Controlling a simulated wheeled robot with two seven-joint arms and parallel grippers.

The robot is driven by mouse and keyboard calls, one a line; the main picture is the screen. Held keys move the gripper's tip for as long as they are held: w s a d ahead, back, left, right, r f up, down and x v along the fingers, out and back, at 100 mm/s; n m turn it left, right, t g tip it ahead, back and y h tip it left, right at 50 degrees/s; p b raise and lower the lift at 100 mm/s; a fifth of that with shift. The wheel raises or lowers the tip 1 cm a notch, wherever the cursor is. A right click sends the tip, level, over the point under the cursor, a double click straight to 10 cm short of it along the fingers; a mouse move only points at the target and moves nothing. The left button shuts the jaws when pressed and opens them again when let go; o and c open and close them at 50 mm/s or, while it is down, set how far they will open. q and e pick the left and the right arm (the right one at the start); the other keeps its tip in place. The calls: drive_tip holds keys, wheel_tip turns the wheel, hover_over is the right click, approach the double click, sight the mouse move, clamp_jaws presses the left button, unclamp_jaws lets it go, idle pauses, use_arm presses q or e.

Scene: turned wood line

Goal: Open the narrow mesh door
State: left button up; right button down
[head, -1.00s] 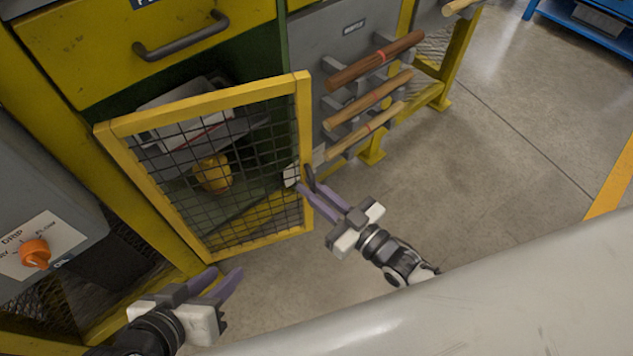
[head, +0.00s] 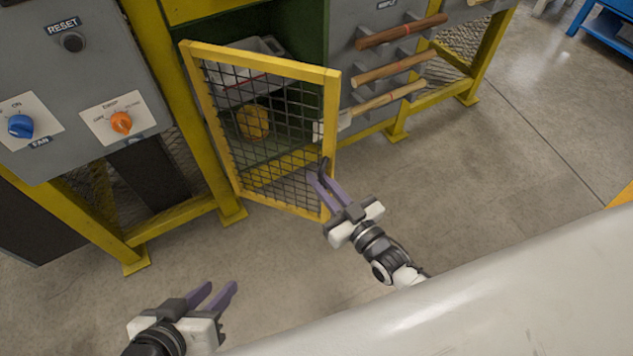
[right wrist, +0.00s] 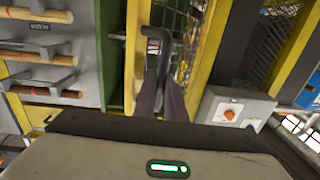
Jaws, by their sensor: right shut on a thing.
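The narrow mesh door (head: 331,120) has a yellow frame with black wire mesh. It stands ajar in the head view, swung out from the green cabinet on its left edge. My right gripper (head: 318,178) is at the door's free right edge, shut on its dark handle (head: 324,166). In the right wrist view the handle (right wrist: 157,34) runs down between the purple fingers (right wrist: 162,98), beside the yellow door frame (right wrist: 137,60). My left gripper (head: 218,292) is open and empty, low at the left, well away from the door.
Inside the cabinet are a yellow object (head: 253,122) and a pale bin (head: 262,46), seen through and above the mesh. A grey control panel (head: 75,110) with knobs stands left. Wooden rods (head: 390,68) stick out on a rack to the right. The floor before the door is clear.

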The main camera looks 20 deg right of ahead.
use_arm(q)
drive_tip(key=shift+s+f, duration=0.1)
drive_tip(key=shift+s, duration=0.15)
use_arm(e)
drive_tip(key=shift+a, duration=0.1)
